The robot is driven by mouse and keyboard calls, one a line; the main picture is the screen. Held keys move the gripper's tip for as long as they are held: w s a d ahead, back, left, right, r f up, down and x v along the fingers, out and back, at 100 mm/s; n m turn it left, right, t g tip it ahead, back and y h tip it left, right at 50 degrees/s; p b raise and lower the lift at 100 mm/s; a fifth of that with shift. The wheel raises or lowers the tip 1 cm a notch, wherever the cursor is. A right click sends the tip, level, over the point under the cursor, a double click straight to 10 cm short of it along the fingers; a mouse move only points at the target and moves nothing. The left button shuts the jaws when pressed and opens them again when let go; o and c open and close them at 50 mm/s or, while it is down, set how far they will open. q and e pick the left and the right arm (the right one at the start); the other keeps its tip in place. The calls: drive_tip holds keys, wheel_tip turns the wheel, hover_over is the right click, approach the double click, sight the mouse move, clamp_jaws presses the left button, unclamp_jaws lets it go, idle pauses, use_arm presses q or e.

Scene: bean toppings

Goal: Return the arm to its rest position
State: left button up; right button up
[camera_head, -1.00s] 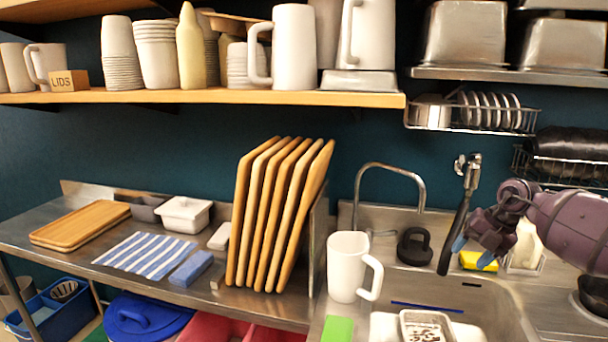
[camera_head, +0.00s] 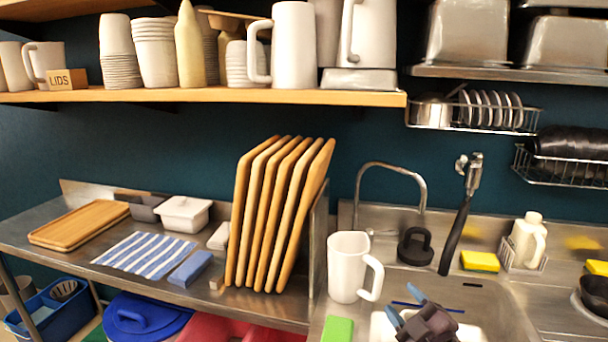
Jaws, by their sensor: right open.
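My right gripper (camera_head: 405,306) shows at the bottom edge, low over the sink area. Its two blue fingertips are spread apart, and nothing shows between them. The rest of the arm is cut off by the frame's lower edge. A white board or tray (camera_head: 378,329) lies beneath the gripper, partly covered by it. The small metal pan is hidden behind the gripper. My left gripper is not in view.
A white pitcher (camera_head: 347,268) stands just left of the gripper. A green block (camera_head: 338,330) is at the counter's front. The faucet (camera_head: 391,168), black sprayer (camera_head: 455,233), yellow sponge (camera_head: 480,261) and white bottle (camera_head: 527,240) stand behind the sink. Upright wooden boards (camera_head: 280,215) are at left.

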drive_tip(key=s+d+f+m+g+h, duration=0.45)
drive_tip(key=s+f+m, duration=0.2)
drive_tip(key=s, duration=0.45)
drive_tip(key=s+d+f+m+g+h, duration=0.45)
drive_tip(key=s+f+m, duration=0.2)
drive_tip(key=s, duration=0.35)
drive_tip(key=s+a+m+g+y, duration=0.1)
drive_tip(key=s+g, duration=0.4)
drive_tip(key=s, duration=0.6)
drive_tip(key=w+f+t, duration=0.7)
drive_tip(key=f, duration=0.3)
drive_tip(key=shift+w+f+n+t+y, duration=0.3)
drive_tip(key=shift+f+t, duration=0.05)
drive_tip(key=shift+t, duration=0.05)
